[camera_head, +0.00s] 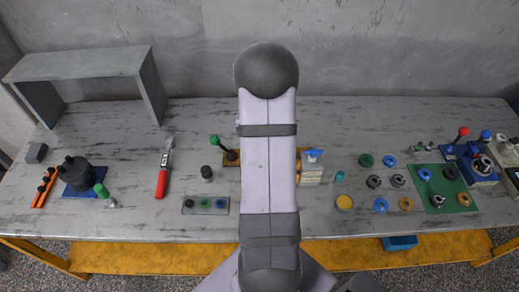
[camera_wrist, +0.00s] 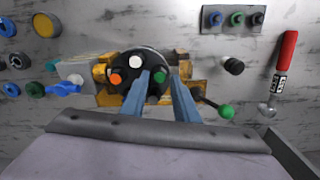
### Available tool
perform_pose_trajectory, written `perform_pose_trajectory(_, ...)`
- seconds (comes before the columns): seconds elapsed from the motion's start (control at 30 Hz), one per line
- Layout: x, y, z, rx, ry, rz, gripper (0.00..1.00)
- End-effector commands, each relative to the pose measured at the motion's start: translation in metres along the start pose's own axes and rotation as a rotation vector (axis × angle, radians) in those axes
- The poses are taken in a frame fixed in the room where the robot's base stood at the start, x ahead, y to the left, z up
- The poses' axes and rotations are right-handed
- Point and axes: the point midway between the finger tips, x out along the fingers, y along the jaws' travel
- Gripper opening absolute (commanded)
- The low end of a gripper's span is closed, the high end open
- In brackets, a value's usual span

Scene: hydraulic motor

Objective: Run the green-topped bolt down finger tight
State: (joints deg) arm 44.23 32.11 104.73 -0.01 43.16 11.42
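In the wrist view, a dark round motor body (camera_wrist: 130,95) sits in a yellow clamp fixture (camera_wrist: 104,97). Its face carries coloured bolt tops: orange (camera_wrist: 115,78), white (camera_wrist: 136,62) and a green-topped bolt (camera_wrist: 162,77). My gripper (camera_wrist: 161,75) has its two blue fingers apart, one on either side of the green top. A gap shows between the fingers, and I cannot tell whether either touches the bolt. How far the bolt is seated cannot be seen. In the head view, my arm hides the motor and gripper.
A green-knobbed lever (camera_wrist: 226,111) sticks out beside the clamp. A blue-handled valve block (camera_head: 312,167) stands right of my arm. A small tray (camera_head: 190,211), a red-handled tool (camera_head: 162,183) and a second dark motor piece (camera_head: 76,172) lie left. Several rings and a green mat (camera_head: 426,199) are right.

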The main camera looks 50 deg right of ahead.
Motion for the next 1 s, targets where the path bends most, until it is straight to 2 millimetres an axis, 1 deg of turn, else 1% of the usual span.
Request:
perform_pose_trajectory(0.03,-0.006,0.0,0.0,0.0,0.001,0.0,0.27)
perform_pose_trajectory(0.1,-0.009,0.0,0.0,0.0,0.001,0.0,0.27)
perform_pose_trajectory(0.4,-0.022,0.0,0.0,0.0,0.0,0.0,0.27)
perform_pose_trajectory(0.8,-0.021,0.0,0.0,-0.007,0.0,0.0,0.27)
perform_pose_trajectory(0.93,-0.018,0.0,-0.001,-0.079,0.002,0.0,0.27)
perform_pose_trajectory(1.0,-0.015,0.0,-0.001,-0.158,0.002,0.0,0.27)
